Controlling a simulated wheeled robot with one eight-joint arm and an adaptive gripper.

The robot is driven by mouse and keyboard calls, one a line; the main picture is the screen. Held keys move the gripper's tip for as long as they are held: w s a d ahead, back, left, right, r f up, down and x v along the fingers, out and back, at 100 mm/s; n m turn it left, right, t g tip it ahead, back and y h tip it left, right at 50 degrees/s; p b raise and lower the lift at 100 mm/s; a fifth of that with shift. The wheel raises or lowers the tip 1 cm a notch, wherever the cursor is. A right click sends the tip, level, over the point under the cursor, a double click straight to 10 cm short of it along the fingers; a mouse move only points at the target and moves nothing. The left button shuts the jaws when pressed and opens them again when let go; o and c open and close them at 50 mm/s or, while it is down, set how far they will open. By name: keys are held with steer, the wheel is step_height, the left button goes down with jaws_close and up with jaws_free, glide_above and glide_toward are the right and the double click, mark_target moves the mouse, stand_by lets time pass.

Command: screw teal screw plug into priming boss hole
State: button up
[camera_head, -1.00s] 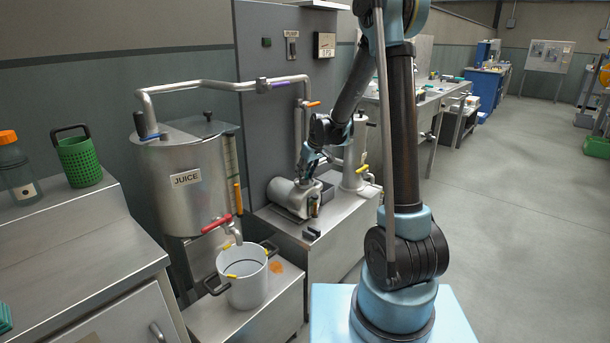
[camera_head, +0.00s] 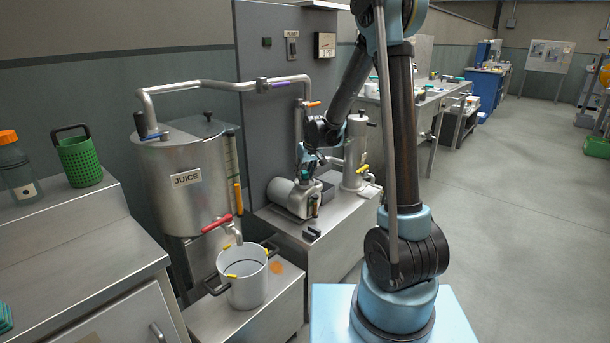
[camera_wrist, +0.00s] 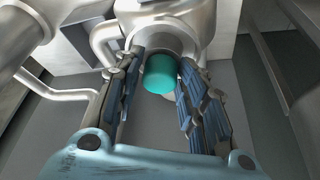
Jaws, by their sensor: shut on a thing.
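The teal screw plug (camera_wrist: 160,73) is a short round cylinder between the fingers of my gripper (camera_wrist: 158,78) in the wrist view. My gripper is shut on it. In the head view the plug shows as a small teal spot (camera_head: 305,174) below my gripper (camera_head: 307,168), just over the steel pump body (camera_head: 287,197). A round metal part (camera_wrist: 165,45) lies right beyond the plug in the wrist view. The boss hole is hidden, and I cannot tell whether the plug's thread is in it.
Steel pipes and a small upright cylinder (camera_head: 354,165) stand close to my gripper. The juice tank (camera_head: 188,195) and a white pot (camera_head: 247,287) are at the left. A dark block (camera_head: 312,233) lies on the bench front.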

steer(key=shift+c, duration=0.3)
steer(key=shift+o, duration=0.2)
steer(key=shift+m+h, duration=0.3)
steer(key=shift+m, duration=0.6)
steer(key=shift+m+t+h, duration=0.3)
steer(key=shift+m+h, duration=0.1)
steer(key=shift+m, duration=0.5)
steer(key=shift+m+h, duration=0.3)
steer(key=shift+m, duration=0.6)
